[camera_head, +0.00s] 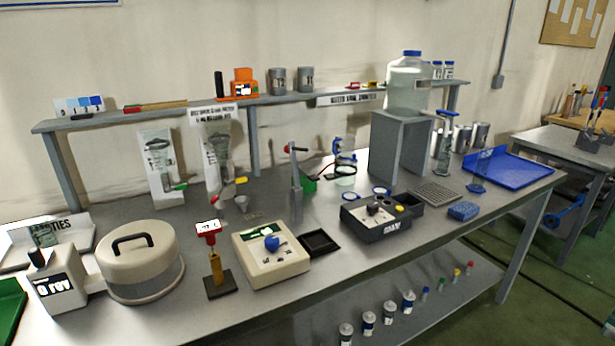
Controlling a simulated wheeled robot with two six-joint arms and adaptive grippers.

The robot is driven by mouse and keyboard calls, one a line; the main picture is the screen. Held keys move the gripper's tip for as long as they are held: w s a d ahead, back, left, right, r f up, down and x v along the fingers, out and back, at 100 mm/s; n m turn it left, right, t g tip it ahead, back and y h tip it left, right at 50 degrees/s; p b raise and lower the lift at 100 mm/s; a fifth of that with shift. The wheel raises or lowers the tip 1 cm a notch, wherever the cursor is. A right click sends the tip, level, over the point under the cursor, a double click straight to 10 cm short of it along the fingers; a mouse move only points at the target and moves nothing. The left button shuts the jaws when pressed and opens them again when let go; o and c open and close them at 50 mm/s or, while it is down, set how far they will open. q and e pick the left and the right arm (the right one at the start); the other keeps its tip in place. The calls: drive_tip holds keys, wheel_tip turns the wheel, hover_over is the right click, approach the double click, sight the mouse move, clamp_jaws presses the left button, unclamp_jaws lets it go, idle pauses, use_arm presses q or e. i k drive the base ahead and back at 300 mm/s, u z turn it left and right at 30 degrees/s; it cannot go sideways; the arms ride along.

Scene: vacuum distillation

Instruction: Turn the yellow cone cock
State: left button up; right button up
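I cannot tell for certain which part is the yellow cone cock. A yellow upright piece (216,268) stands on a dark base at the front left of the bench, with a red head (208,227) on top. A small yellow and red item (371,85) lies on the back shelf. Neither of my grippers shows in the head view.
The grey bench (330,270) holds a round lidded pot (139,265), a beige box with a blue knob (270,256), a grey stand (399,150) under a large bottle (408,85) and a blue tray (510,166). Small bottles stand on the lower shelf.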

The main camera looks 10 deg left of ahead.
sight(242, 179)
drive_tip(key=z, duration=1.15)
drive_tip(key=i, duration=1.75)
drive_tip(key=u, duration=4)
drive_tip(key=i, duration=0.5)
